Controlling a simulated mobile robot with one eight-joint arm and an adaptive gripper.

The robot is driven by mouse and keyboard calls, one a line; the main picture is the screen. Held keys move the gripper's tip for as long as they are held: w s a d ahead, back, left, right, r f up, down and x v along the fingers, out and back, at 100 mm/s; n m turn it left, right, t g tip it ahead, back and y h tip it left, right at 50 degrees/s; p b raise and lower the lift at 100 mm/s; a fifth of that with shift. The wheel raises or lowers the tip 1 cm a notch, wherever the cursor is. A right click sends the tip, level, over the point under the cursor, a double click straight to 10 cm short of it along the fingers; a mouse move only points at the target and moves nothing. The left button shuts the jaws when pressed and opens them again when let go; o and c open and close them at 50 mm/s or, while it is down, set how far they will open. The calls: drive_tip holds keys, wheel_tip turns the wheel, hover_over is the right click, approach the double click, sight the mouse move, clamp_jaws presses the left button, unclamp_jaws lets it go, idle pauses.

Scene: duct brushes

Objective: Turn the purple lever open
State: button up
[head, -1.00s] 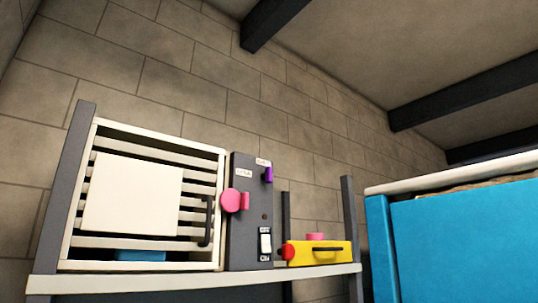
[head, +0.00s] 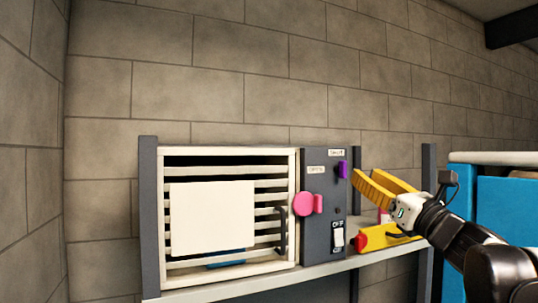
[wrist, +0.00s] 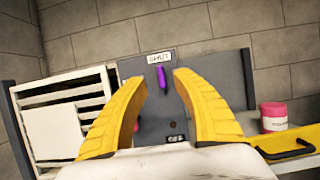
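The purple lever (head: 343,169) is small and sits high on the dark grey control panel (head: 322,240), under a small white label. It also shows in the wrist view (wrist: 161,76), hanging upright below its label, between the fingertips as seen in the picture. My gripper (head: 380,184) has yellow fingers, spread open and empty. In the head view it is to the right of the panel, with its fingers pointing left toward the lever. In the wrist view my gripper (wrist: 163,80) faces the panel, and a gap to the lever seems to remain.
A pink knob (head: 304,204) and a white switch (head: 338,240) share the panel. Left of it is a white slatted vent (head: 270,165) with a dark handle. A yellow box (head: 375,239) is below my gripper, a pink jar (wrist: 274,115) behind it. A blue cabinet (head: 505,210) stands right.

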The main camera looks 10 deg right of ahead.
sight(346, 163)
drive_tip(key=p+x, duration=0.2)
drive_tip(key=x, duration=0.7)
drive_tip(key=shift+w+f, duration=0.1)
clamp_jaws()
